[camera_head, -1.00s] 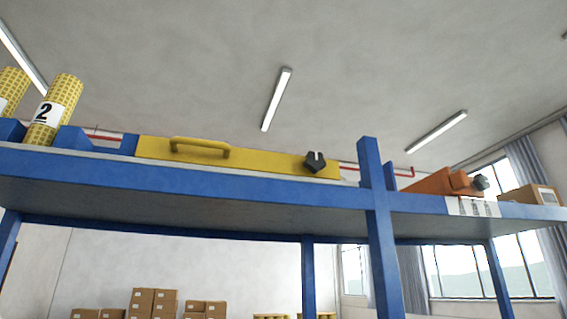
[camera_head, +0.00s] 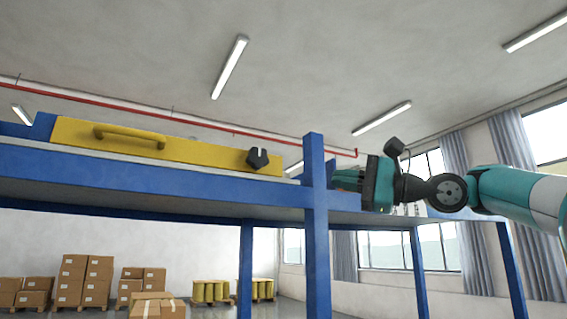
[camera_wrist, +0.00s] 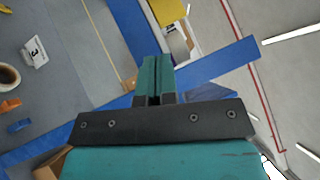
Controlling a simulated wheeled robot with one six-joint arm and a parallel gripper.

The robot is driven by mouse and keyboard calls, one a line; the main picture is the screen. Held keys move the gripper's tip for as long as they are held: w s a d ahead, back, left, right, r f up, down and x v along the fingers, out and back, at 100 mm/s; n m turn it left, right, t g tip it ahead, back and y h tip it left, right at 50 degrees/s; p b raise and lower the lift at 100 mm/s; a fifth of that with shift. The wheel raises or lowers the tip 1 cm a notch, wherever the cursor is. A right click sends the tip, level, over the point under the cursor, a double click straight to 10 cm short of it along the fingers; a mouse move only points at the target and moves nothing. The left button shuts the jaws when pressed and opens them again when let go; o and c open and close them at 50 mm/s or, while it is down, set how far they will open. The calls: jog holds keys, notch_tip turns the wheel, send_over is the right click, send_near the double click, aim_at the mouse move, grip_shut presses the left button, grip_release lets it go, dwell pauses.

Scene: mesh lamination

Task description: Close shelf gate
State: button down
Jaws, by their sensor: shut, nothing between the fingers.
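The yellow shelf gate (camera_head: 205,148) lies as a long panel along the blue shelf, left of an upright post, in the head view. It has a yellow handle (camera_head: 130,135) at its left and a black knob (camera_head: 257,159) near its right end. My gripper (camera_head: 343,180) is just right of the post, at shelf height, apart from the gate. In the wrist view my gripper (camera_wrist: 156,75) has its teal fingers together with nothing between them. A yellow piece (camera_wrist: 168,12) beyond the fingertips may be the gate's end.
The blue post (camera_head: 315,200) stands between my gripper and the gate; a blue beam (camera_wrist: 222,63) crosses close by in the wrist view. Cardboard boxes (camera_head: 85,280) stand far behind.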

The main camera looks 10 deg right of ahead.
jog(key=p+x, duration=0.1)
jog(key=x, duration=0.3)
jog(key=s+a+p+x, duration=0.1)
jog(key=p+x, duration=0.1)
jog(key=x, duration=0.2)
jog(key=s+p+x, duration=0.1)
jog(key=p+x, duration=0.1)
jog(key=x, duration=0.2)
jog(key=shift+s+a+r, duration=0.2)
jog(key=shift+a+r, duration=0.05)
jog(key=shift+a, duration=0.05)
jog(key=shift+d, duration=0.1)
